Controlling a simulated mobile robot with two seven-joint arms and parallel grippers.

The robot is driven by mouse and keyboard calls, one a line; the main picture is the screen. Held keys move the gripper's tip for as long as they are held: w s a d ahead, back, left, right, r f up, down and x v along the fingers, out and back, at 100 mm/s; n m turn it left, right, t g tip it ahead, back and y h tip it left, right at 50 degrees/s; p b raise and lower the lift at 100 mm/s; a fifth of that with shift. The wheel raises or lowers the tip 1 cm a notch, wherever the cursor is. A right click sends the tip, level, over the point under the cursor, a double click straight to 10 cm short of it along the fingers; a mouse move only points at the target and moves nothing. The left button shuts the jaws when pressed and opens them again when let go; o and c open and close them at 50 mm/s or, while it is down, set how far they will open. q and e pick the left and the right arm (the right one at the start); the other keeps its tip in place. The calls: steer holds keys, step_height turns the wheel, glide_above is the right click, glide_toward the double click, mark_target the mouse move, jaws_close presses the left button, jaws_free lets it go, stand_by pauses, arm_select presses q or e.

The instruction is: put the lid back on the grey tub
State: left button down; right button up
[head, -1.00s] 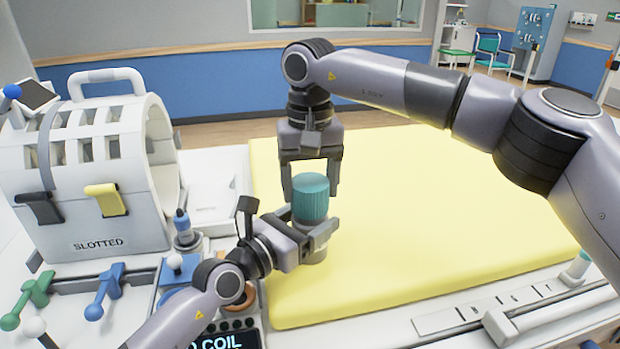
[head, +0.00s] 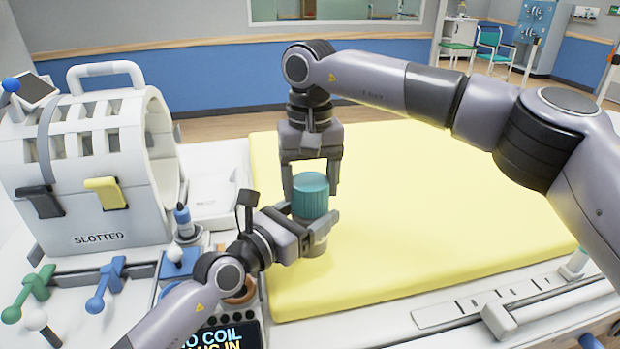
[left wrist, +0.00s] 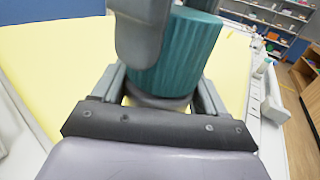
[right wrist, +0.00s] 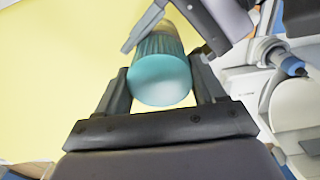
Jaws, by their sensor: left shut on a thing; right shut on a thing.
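The teal ribbed lid (head: 311,194) sits upright on top of the grey tub (head: 316,244), with no gap showing, though my left fingers hide part of the join. My right gripper (head: 310,184) reaches down from above and is shut on the lid. My left gripper (head: 312,228) comes in from the lower left and is shut on the tub below it. The lid also shows large in the left wrist view (left wrist: 180,52) and between my fingers in the right wrist view (right wrist: 160,78).
The tub is held over the near left part of a yellow mattress (head: 430,210), which is otherwise clear. A white slotted coil (head: 95,170) stands at left. Green (head: 38,285) and blue (head: 105,285) levers and a small display (head: 222,338) lie at the near left.

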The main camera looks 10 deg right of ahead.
steer(key=m, duration=0.6)
steer(key=shift+m, duration=0.4)
steer(key=m, duration=1.9)
steer(key=shift+m, duration=0.4)
steer(key=m, duration=0.7)
steer(key=shift+m, duration=0.3)
steer(key=m, duration=0.6)
steer(key=shift+f, duration=0.1)
arm_select(q)
steer(key=shift+w, duration=0.1)
arm_select(e)
steer(key=m, duration=0.4)
steer(key=shift+m, duration=0.3)
steer(key=m, duration=0.3)
arm_select(q)
steer(key=shift+r, duration=0.15)
arm_select(e)
steer(key=m, duration=0.6)
steer(key=shift+m, duration=0.3)
